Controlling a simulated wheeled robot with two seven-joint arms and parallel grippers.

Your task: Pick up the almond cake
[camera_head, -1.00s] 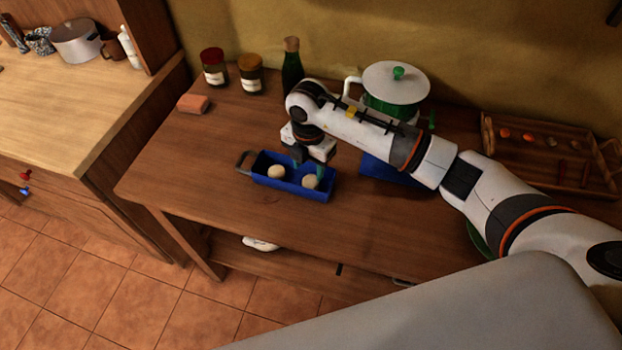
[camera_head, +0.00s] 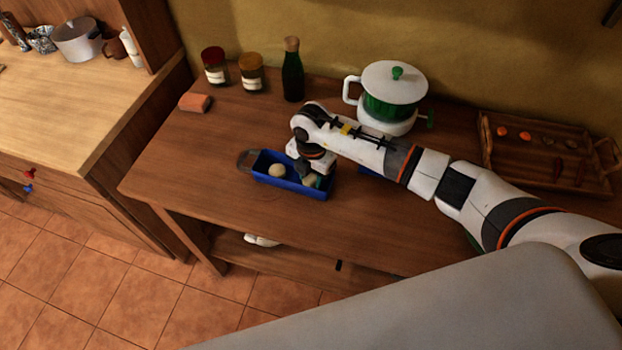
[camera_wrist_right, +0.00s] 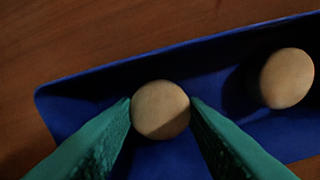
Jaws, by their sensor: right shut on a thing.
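Two round beige cakes sit in a blue tray (camera_head: 292,188) on the brown table. I cannot tell by look which is the almond cake. One cake (camera_head: 277,171) lies free in the left part of the tray; it also shows at the right in the right wrist view (camera_wrist_right: 286,78). The other cake (camera_wrist_right: 160,109) is between the green fingers of my right gripper (camera_wrist_right: 160,106), which touch it on both sides. In the head view this held cake (camera_head: 310,180) is partly hidden by my right gripper (camera_head: 309,176). My left gripper is not in view.
A green pot with a white lid (camera_head: 393,85) stands behind my right arm. A bottle (camera_head: 292,72), two jars (camera_head: 214,66) and an orange block (camera_head: 195,103) stand at the back left. A wooden tray (camera_head: 548,150) is at the right. The table left of the blue tray is clear.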

